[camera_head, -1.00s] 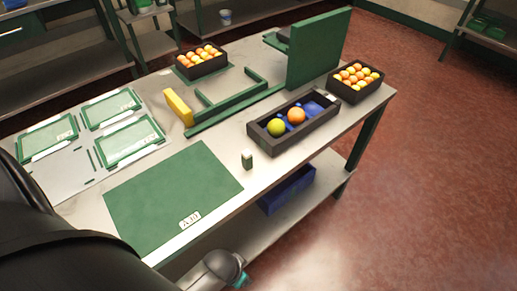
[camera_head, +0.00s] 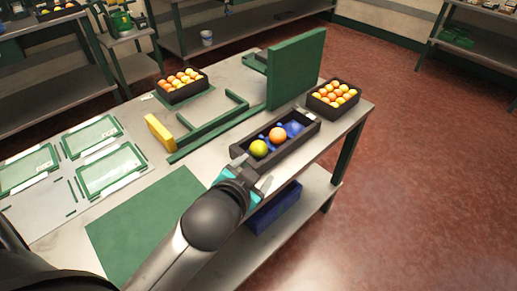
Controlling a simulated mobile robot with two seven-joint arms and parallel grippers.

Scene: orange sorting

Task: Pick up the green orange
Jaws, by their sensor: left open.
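The green orange (camera_head: 259,148) is yellow-green and sits at the near left end of the dark tray (camera_head: 299,143) on the table. An orange-coloured orange (camera_head: 278,136) sits beside it in the tray. My left gripper (camera_head: 255,179) is just in front of the tray's near left end, close to the green orange but apart from it. Its jaws are open, with nothing seen between them. My right gripper is not in view.
A crate of oranges (camera_head: 333,95) stands right of an upright green panel (camera_head: 296,68). Another full crate (camera_head: 181,86) stands at the back. A yellow block (camera_head: 160,133) and green frame (camera_head: 215,125) lie left of the tray. A green mat (camera_head: 135,225) covers bare table.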

